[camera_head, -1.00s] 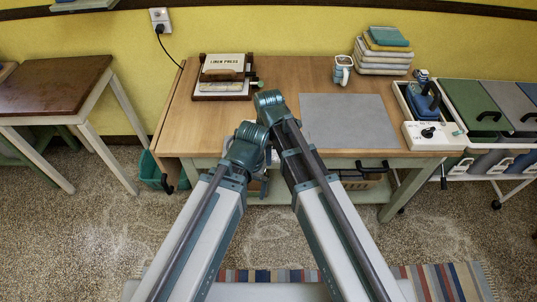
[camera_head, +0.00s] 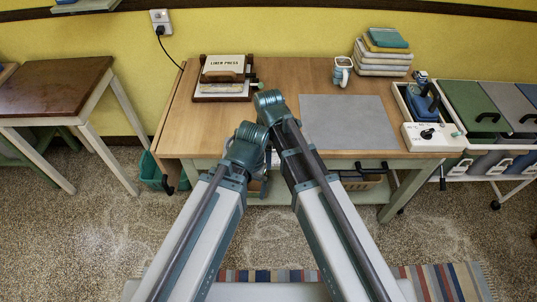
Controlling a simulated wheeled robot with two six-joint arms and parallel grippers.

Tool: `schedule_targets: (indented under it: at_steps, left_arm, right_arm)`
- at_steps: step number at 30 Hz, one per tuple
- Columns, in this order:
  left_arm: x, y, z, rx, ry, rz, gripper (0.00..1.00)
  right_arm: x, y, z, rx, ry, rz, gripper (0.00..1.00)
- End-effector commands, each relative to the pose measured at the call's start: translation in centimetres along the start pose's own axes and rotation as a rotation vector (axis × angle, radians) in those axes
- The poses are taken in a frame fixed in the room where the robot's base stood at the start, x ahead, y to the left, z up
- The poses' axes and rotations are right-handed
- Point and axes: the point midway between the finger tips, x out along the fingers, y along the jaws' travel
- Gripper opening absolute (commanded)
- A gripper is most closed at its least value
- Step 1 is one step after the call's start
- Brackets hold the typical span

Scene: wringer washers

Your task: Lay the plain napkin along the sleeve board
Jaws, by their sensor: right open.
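I cannot make out a sleeve board in the camera_head view. No single laid-out napkin shows. A stack of folded cloths (camera_head: 384,58), pale with a yellow and a green one on top, stands at the back right of the table; I cannot tell whether the plain napkin is among them. My two arms reach forward to the front edge of the table, and their bent joints hide what is behind them. A small part of my right gripper (camera_head: 268,158) shows between the joints, open, with nothing seen in it. My left gripper is hidden.
Lidded bins (camera_head: 480,105) stand at right, a brown side table (camera_head: 55,85) at left.

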Motion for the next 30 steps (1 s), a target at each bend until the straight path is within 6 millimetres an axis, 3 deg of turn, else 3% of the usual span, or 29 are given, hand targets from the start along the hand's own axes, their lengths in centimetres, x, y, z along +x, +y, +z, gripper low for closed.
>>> schedule_targets:
  at_steps: [21, 30]
  left_arm:
    - [-10.9, -1.0, 0.6, -0.005, 0.0, 0.001, 0.99]
    - [-12.6, -1.2, 0.7, -0.011, 0.0, 0.002, 0.99]
  right_arm:
    - [-11.0, 0.0, 0.0, 0.0, 0.0, 0.0, 0.64]
    - [-12.7, 0.0, 0.0, 0.0, 0.0, 0.0, 0.64]
